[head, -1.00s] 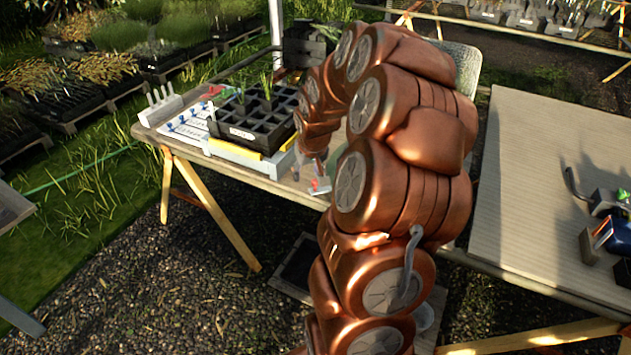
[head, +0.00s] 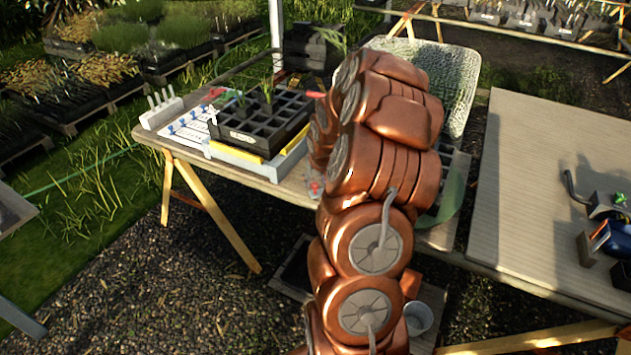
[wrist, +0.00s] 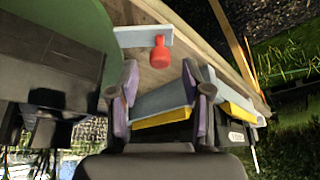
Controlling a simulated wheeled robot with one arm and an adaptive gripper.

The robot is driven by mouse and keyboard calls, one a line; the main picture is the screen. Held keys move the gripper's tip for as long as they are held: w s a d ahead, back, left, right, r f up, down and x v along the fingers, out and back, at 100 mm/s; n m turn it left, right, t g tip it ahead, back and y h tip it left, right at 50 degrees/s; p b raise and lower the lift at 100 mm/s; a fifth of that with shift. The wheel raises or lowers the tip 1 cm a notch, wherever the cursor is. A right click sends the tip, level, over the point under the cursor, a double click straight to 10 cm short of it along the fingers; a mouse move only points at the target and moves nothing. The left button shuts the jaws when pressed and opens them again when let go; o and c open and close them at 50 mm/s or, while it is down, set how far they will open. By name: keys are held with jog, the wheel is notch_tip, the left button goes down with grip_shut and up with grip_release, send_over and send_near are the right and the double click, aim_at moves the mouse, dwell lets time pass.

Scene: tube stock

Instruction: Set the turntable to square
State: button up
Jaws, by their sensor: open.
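A black cell tray (head: 258,122) with a few seedlings sits on a grey base (head: 245,164) on the bench's left part. Yellow strips show along its lower edges; I cannot tell exactly how square it stands to the base. The wrist view shows the base (wrist: 165,101) beyond my fingers, with a yellow strip. A red knob (wrist: 159,53) on a pale plate lies just beyond the fingertips; a small red part also shows beside my arm in the head view. My gripper (wrist: 160,88) is open, with nothing visibly held; my arm hides it in the head view.
A white rack (head: 161,109) and a sheet with blue pins (head: 190,127) lie left of the tray. A green rounded thing (wrist: 75,38) is close at left in the wrist view. A mesh sheet (head: 450,75) stands behind my arm. A mostly bare board (head: 540,170) is at right.

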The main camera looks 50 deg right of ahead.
jog(key=shift+x, duration=1.1)
jog(key=shift+c, duration=0.4)
grip_shut()
